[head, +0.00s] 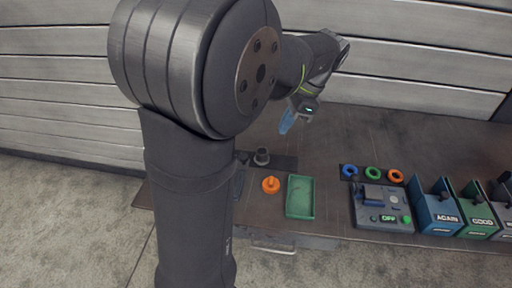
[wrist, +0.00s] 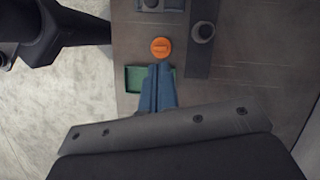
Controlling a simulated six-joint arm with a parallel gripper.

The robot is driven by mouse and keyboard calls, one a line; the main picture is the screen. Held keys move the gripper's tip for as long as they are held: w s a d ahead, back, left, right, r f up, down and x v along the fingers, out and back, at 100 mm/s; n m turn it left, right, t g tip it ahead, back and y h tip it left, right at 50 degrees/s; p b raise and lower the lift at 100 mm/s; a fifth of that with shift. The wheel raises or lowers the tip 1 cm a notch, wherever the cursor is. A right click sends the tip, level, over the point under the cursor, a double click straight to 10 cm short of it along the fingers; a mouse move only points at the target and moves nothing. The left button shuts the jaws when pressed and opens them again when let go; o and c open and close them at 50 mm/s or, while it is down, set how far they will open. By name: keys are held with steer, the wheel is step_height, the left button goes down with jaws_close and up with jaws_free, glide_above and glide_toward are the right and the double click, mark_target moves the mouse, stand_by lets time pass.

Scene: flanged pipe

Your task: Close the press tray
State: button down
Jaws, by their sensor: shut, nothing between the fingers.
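A grey drawer-like piece with a pale bar handle (head: 273,248) juts out at the table's front edge in the head view, below the green tray. I cannot tell for sure that it is the press tray. A dark grey device beside my arm is mostly hidden by it. My gripper (head: 286,123) has blue fingers and hangs above the back of the table, well apart from the handle. In the wrist view my gripper (wrist: 159,68) has its fingers together and empty, with the green tray below.
A green tray (head: 300,197), an orange knobbed part (head: 271,185) and a grey peg (head: 262,156) are on the table. Blue, green and orange rings (head: 372,173), a control box (head: 381,207) and labelled bins (head: 436,207) stand to the right. The back middle is clear.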

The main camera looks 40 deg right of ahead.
steer(key=w+a+f, duration=0.3)
steer(key=a+f, duration=0.3)
steer(key=f, duration=0.3)
steer(key=shift+w+a+f, duration=0.15)
steer(key=shift+w+a, duration=0.15)
steer(key=shift+w, duration=0.05)
steer(key=w+a, duration=0.8)
steer(key=shift+w+a, duration=0.15)
steer(key=shift+w, duration=0.05)
